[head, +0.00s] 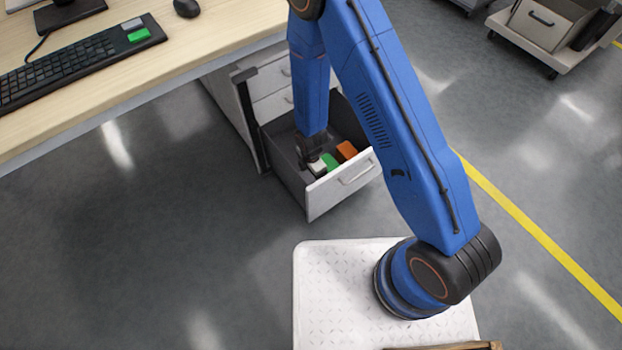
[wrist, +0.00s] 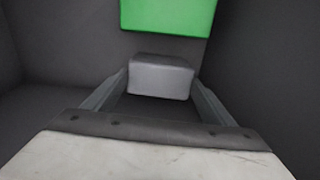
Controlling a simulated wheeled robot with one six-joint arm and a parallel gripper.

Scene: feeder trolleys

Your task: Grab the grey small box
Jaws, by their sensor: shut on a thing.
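The grey small box (wrist: 160,78) sits between the two fingers of my gripper (wrist: 158,82) in the wrist view, and the fingers are shut on it. In the head view my gripper (head: 310,152) reaches down into the open drawer (head: 316,198), and a pale top of the grey small box (head: 317,168) shows beside it. I cannot tell whether the box touches the drawer floor. Another small grey box (head: 132,24) lies on the keyboard.
In the drawer, a green box (head: 329,161) lies close to the grey one, with an orange box (head: 347,150) further right. Drawer walls surround my gripper. The desk (head: 180,50) edge is up and left. A keyboard (head: 70,65) and another green box (head: 139,35) lie on it.

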